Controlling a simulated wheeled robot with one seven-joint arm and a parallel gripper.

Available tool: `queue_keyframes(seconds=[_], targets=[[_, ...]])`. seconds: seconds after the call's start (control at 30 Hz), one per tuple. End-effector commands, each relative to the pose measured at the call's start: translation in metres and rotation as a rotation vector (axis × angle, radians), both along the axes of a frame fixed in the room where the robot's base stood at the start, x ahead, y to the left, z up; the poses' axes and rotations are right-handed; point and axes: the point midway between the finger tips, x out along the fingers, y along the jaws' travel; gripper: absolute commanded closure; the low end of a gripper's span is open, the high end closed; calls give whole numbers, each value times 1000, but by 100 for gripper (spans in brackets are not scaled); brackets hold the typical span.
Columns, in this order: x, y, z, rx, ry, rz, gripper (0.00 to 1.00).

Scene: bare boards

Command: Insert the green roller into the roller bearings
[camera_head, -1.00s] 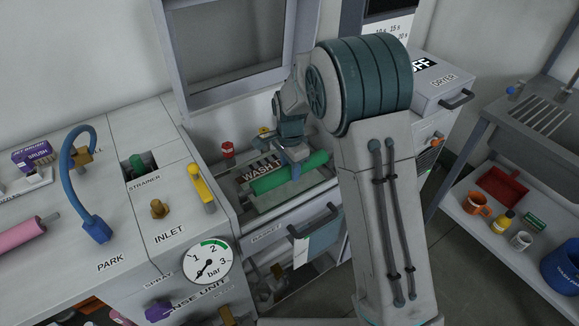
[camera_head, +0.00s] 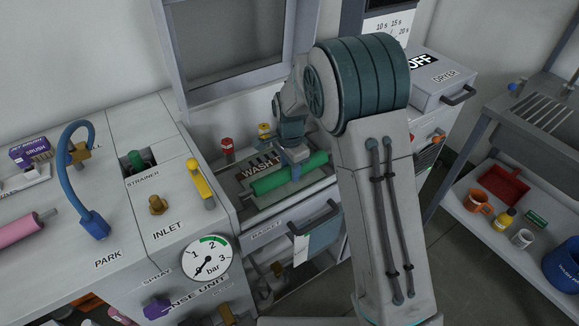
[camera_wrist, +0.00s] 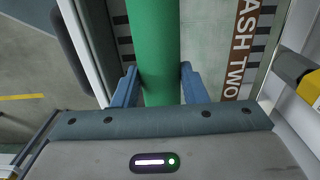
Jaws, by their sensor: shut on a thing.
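The green roller (camera_head: 272,183) is held lengthwise over the station marked WASH TWO in the head view. In the wrist view the roller (camera_wrist: 153,35) runs away from the gripper between its two blue fingers. My gripper (camera_head: 294,172) is shut on the roller near its middle, and the fingers also show in the wrist view (camera_wrist: 160,86). The roller looks roughly level. I cannot make out the roller bearings, nor whether the roller touches anything below it.
A basket drawer handle (camera_head: 315,220) sits in front of the wash station. A red knob (camera_head: 227,146) and a yellow knob (camera_head: 264,130) stand behind it. A pink roller (camera_head: 22,228) lies far left.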

Motion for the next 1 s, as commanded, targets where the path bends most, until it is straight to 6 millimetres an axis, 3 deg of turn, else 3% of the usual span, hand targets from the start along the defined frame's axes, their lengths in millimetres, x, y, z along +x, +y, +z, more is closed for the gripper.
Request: queue_keyframes(seconds=[0.93,0.97,1.0], targets=[[0,0,-24,1,-1,0,87],[0,0,-24,1,-2,0,55],[0,0,-23,1,-1,0,44]])
